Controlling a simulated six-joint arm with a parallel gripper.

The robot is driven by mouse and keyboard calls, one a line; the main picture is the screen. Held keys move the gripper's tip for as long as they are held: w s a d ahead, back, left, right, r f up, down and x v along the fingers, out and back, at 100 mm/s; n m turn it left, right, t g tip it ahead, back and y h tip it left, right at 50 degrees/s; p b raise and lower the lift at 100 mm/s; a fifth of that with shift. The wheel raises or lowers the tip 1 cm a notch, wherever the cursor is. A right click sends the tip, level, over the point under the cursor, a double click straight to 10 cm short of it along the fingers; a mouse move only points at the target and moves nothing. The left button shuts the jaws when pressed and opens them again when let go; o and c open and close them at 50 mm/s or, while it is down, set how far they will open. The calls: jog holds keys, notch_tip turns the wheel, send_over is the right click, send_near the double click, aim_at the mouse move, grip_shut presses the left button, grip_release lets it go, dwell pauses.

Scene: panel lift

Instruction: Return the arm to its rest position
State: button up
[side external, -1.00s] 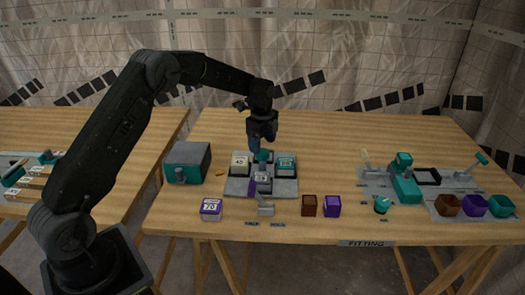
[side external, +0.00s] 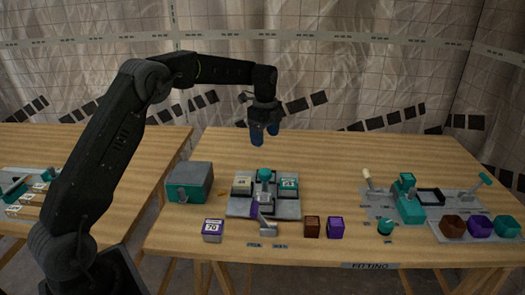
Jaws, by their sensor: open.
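My gripper (side external: 265,138) hangs from the end of my bent arm, its blue fingers apart and pointing down. It is empty and high above the table, over the back edge of the grey panel fixture (side external: 238,207). A teal-topped knob or handle (side external: 264,174) stands upright in the middle of that fixture, clear of the fingers.
A grey and teal box (side external: 189,181) stands left of the fixture. A purple block marked 70 (side external: 213,230), a brown block (side external: 312,226) and a purple block (side external: 336,228) sit along the front. A teal clamp station (side external: 408,200) and coloured cups (side external: 453,228) are at the right.

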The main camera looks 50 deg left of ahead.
jog(key=s+d+r+n+t, duration=0.2)
jog(key=s+d+r+n, duration=0.3)
jog(key=s, duration=0.3)
jog(key=s+d+r+n+t, duration=0.1)
jog(key=s+d+r+n, duration=0.2)
jog(key=s+d+r, duration=0.35)
jog(key=s+d+f+n+t, duration=0.1)
jog(key=s+n, duration=0.2)
jog(key=s, duration=0.6)
jog(key=s+d+f+n+t, duration=0.1)
jog(key=s+n, duration=0.3)
jog(key=s, duration=0.6)
jog(key=shift+s+d+f+t, duration=0.25)
jog(key=shift+f+t, duration=0.05)
jog(key=shift+f, duration=0.4)
